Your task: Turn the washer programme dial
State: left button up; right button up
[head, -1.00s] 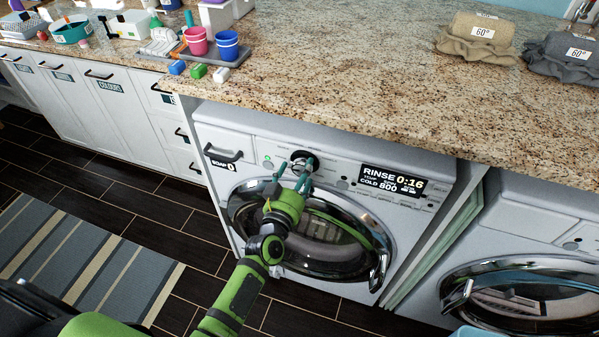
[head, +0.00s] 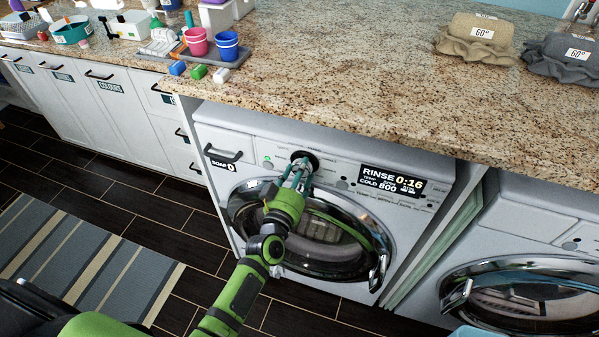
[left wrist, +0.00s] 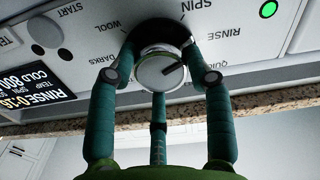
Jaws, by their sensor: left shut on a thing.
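The washer (head: 330,165) stands under the counter. Its programme dial (left wrist: 160,68) is round and silver with a dark pointer line, set in a black ring, with WOOL, SPIN and RINSE printed around it. My left gripper (head: 300,172) reaches up to the dial in the head view, and its fingers mostly hide the dial there. In the left wrist view its teal fingers (left wrist: 158,75) are closed around the dial's sides. The washer display (head: 393,181) reads RINSE 0:16, COLD, 800. My right gripper is not in view.
The granite counter (head: 330,90) overhangs just above the washer panel. The shut round door (head: 330,240) is below the dial. A soap drawer (head: 222,158) is at the left of the panel. A second washer (head: 530,290) stands at the right.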

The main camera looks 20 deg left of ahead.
pick_arm(q)
jog(key=n, duration=0.4)
jog(key=shift+s+d+f+n, duration=0.15)
jog(key=shift+f+n, duration=0.15)
jog(key=shift+f, duration=0.1)
jog(key=shift+n, duration=0.3)
jog(key=o, duration=1.1)
jog(key=shift+o, duration=0.2)
jog(key=shift+r, duration=0.1)
jog(key=shift+r, duration=0.1)
jog(key=s, duration=1.1)
jog(key=shift+s+a, duration=0.2)
jog(key=shift+s, duration=0.2)
